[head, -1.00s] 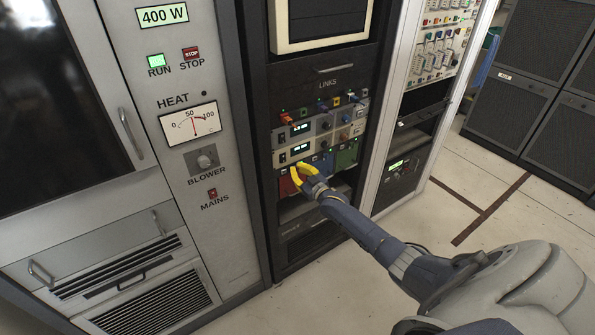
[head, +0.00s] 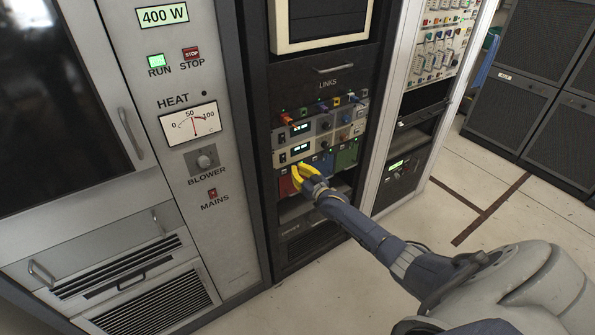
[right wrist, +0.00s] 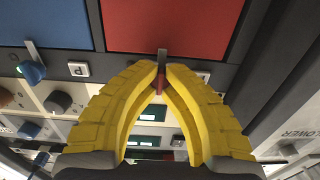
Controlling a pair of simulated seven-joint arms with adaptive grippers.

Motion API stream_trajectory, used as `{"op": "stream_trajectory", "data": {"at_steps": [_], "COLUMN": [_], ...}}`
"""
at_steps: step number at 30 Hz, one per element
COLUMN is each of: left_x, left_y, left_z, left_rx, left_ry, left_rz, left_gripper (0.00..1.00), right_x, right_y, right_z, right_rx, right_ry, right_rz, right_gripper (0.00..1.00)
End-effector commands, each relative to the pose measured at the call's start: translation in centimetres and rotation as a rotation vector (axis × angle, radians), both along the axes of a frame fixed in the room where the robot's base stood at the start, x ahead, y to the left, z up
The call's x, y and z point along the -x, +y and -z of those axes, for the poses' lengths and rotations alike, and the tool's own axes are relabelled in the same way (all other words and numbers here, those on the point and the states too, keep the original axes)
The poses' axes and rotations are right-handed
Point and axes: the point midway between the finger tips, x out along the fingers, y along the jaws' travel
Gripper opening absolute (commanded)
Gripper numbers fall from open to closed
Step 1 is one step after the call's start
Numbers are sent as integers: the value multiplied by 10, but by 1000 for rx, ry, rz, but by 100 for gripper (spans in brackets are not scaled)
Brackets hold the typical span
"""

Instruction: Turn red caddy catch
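The red caddy (head: 285,187) sits at the left of a row of coloured caddies low in the middle rack. It fills the top middle of the right wrist view (right wrist: 175,27). Its catch (right wrist: 161,82) has a red knob and a grey lever that lies upright over the caddy's edge. My right gripper (head: 296,171) is at the catch, with yellow fingertips (right wrist: 160,70) on both sides of the red knob, seemingly touching it. The fingers hide part of the knob. In the head view the gripper covers the catch. My left gripper is not in view.
A blue caddy (right wrist: 45,22) is beside the red one, with its own blue-knobbed catch (right wrist: 32,70). A green caddy (head: 346,156) is further right in the head view. Instrument panels with knobs and displays (head: 300,150) are just above the caddies. Open floor (head: 480,240) lies right.

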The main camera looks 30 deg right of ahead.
Motion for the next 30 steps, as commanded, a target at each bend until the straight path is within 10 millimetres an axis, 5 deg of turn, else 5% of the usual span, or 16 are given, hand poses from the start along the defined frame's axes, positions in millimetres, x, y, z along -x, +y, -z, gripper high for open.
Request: {"op": "stream_trajectory", "data": {"at_steps": [2, 3, 12, 23, 30], "left_x": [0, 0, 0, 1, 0], "left_y": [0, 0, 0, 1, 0], "left_z": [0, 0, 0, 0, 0], "left_rx": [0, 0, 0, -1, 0], "left_ry": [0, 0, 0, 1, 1], "left_rz": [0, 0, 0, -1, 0], "left_gripper": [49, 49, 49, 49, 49], "right_x": [-4, -4, -2, 4, 31], "right_y": [1, 0, 0, 0, -1], "right_z": [-11, -11, -5, -3, -2], "right_rx": [-4, -4, -1, 0, 0], "right_ry": [-20, -20, -10, -6, -5], "right_rz": [-2, -2, -1, 0, -1], "right_gripper": [0, 10, 42, 42, 42]}}
